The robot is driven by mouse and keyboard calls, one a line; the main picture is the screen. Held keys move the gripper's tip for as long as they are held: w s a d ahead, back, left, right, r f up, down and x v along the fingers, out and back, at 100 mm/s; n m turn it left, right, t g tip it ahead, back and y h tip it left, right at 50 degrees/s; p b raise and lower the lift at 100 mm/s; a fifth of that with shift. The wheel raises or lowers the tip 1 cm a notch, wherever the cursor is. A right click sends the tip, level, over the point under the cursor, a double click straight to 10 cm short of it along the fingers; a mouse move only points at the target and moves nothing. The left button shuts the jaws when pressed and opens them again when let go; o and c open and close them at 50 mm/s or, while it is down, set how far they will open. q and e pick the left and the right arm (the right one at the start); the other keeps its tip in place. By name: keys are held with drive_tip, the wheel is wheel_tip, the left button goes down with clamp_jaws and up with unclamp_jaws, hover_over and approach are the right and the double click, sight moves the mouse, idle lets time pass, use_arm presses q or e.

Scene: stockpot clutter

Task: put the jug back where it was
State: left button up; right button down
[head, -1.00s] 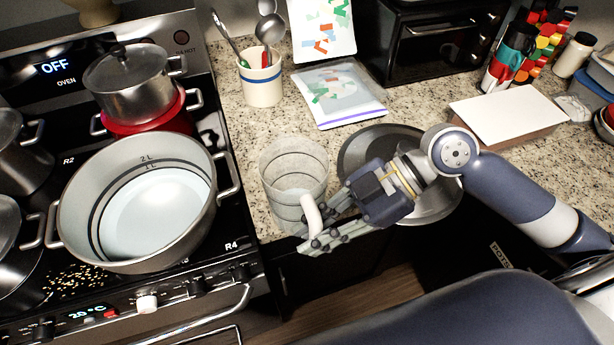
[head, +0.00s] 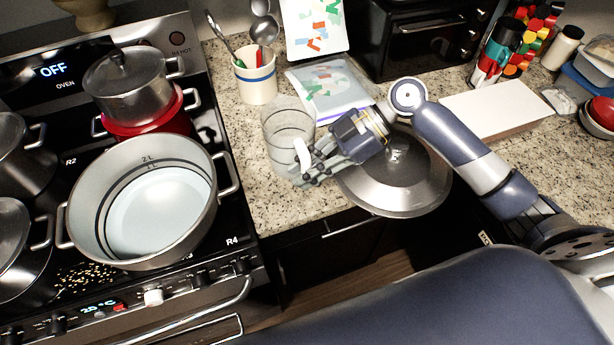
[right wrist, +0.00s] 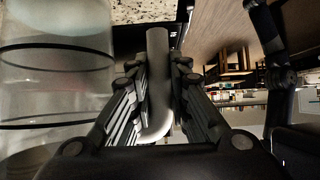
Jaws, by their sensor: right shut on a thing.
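The clear jug (head: 283,128) with dark ring marks and a white handle (head: 302,156) is at the counter's left part, beside the stove. My right gripper (head: 305,172) is shut on the handle. In the right wrist view the pale handle (right wrist: 158,85) lies between the fingers of my right gripper (right wrist: 160,95), and the jug's clear wall (right wrist: 55,100) fills the left side. The jug looks upright; I cannot tell whether its base touches the counter. My left gripper is not in view.
A large pot (head: 90,222) holding pale liquid stands on the stove to the left. A round metal lid (head: 400,190) lies under my right forearm. A utensil crock (head: 257,88), a zip bag (head: 328,75) and a white-topped box (head: 497,112) stand further back.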

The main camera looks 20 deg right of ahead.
wheel_tip(320, 180, down, 2)
drive_tip(key=shift+f+p, duration=0.1)
drive_tip(key=shift+p, duration=0.45)
drive_tip(key=shift+f, duration=0.25)
drive_tip(key=shift+s+f, duration=0.1)
drive_tip(key=shift+f, duration=0.05)
drive_tip(key=c, duration=1.9)
unclamp_jaws()
drive_tip(key=shift+f, duration=0.2)
drive_tip(key=shift+c, duration=0.2)
drive_tip(key=o, duration=0.4)
drive_tip(key=shift+r, duration=0.1)
